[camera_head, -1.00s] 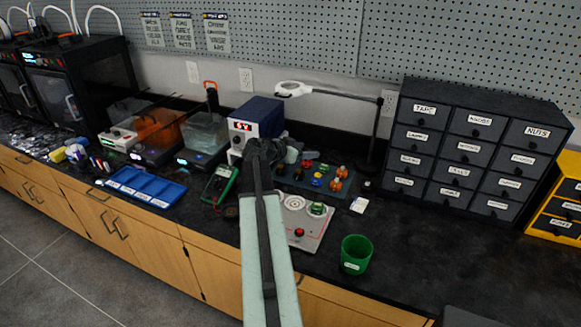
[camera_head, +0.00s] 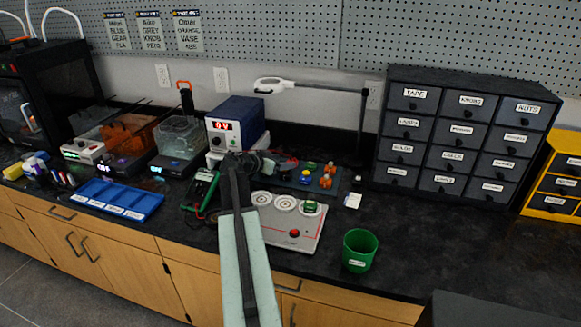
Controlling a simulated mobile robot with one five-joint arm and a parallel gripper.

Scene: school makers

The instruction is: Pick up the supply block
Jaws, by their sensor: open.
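A blue box with a white front and a lit red display (camera_head: 237,122) stands at the back of the black bench, against the wall. It looks like a power supply; I see no label naming it the supply block. My gripper (camera_head: 268,162) is at the far end of my arm, in front of the box's lower right side in this view. It is open, with no object visible in it. My arm and wrist hide part of the bench around it, and I cannot tell whether the gripper touches anything.
A white plate with dials (camera_head: 288,240) and a dark tray of small coloured parts (camera_head: 308,172) lie right of my arm. A green cup (camera_head: 359,250), blue tray (camera_head: 118,199), green meter (camera_head: 201,190) and drawer cabinet (camera_head: 462,135) stand around. The right bench is mostly clear.

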